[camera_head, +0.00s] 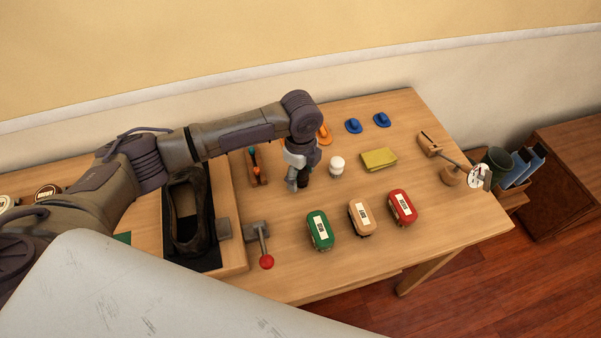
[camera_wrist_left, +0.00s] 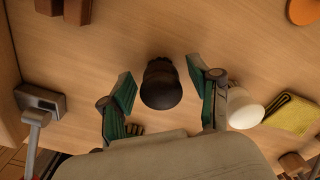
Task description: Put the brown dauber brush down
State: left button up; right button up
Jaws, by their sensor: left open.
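The brown dauber brush (camera_wrist_left: 161,86) stands between the two parted fingers of my left gripper (camera_wrist_left: 160,82) in the left wrist view. I see it from above as a dark, round-topped knob, and a gap shows on each side of it. In the head view my left gripper (camera_head: 298,176) points down over the table, left of the white-topped dauber (camera_head: 337,166). There the brown dauber is mostly hidden by the gripper; a dark part (camera_head: 306,183) shows beside the fingers. My right gripper is not in view.
The white-topped dauber (camera_wrist_left: 243,108) is close beside one finger. A yellow cloth (camera_head: 379,159) lies to the right. Green (camera_head: 320,231), tan (camera_head: 361,217) and red (camera_head: 402,207) brushes stand in front. A red-knobbed lever (camera_head: 266,262) and a small wooden rack (camera_head: 256,168) are left.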

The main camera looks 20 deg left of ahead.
pick_arm(q)
jog(key=shift+r, duration=0.15)
notch_tip(320, 180, up, 12)
jog(key=b, duration=0.1)
dwell(0.3)
jog(key=shift+s, duration=0.1)
dwell(0.3)
